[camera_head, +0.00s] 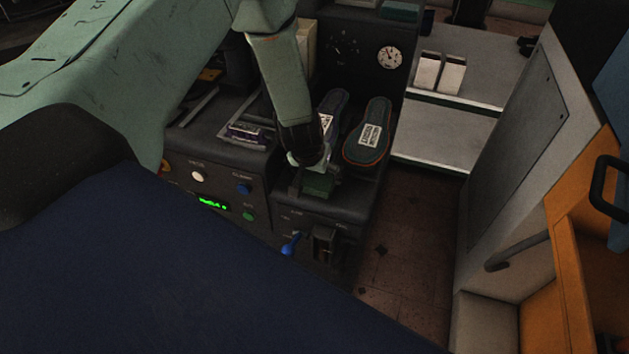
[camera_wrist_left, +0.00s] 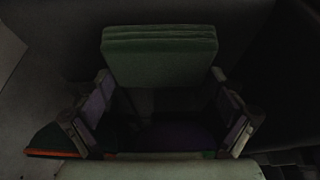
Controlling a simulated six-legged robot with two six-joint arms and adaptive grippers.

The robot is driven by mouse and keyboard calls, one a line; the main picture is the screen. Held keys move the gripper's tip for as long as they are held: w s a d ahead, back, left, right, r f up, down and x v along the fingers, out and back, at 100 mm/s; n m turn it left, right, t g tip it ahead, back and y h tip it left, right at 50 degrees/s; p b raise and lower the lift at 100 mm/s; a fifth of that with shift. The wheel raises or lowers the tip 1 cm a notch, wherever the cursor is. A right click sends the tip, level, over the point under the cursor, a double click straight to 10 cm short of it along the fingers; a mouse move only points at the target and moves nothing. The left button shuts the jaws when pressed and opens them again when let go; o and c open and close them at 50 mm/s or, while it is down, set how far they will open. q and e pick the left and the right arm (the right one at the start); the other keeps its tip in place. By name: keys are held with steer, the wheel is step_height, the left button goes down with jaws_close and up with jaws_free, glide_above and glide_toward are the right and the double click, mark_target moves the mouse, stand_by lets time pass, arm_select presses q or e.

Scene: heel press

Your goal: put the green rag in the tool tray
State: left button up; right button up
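The green rag (camera_head: 318,184) is a small folded block on the front ledge of the dark machine in the head view. In the left wrist view the rag (camera_wrist_left: 160,58) shows its folded layers at upper middle. My left gripper (camera_head: 309,163) points down just above and behind the rag. In the left wrist view the left gripper (camera_wrist_left: 162,105) has its two fingers spread wide, with their tips near the rag's two sides. Contact with the rag cannot be told. I cannot pick out the tool tray for certain. My right gripper is not in view.
A shoe sole with a white label (camera_head: 368,138) lies on the machine right of the gripper, with another beside it. The machine's front has buttons and a blue lever (camera_head: 290,245). Grey shelves (camera_head: 445,138) stand behind right. An orange cabinet (camera_head: 570,250) stands at right.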

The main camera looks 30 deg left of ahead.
arm_select(q)
steer(key=shift+c, duration=1.1)
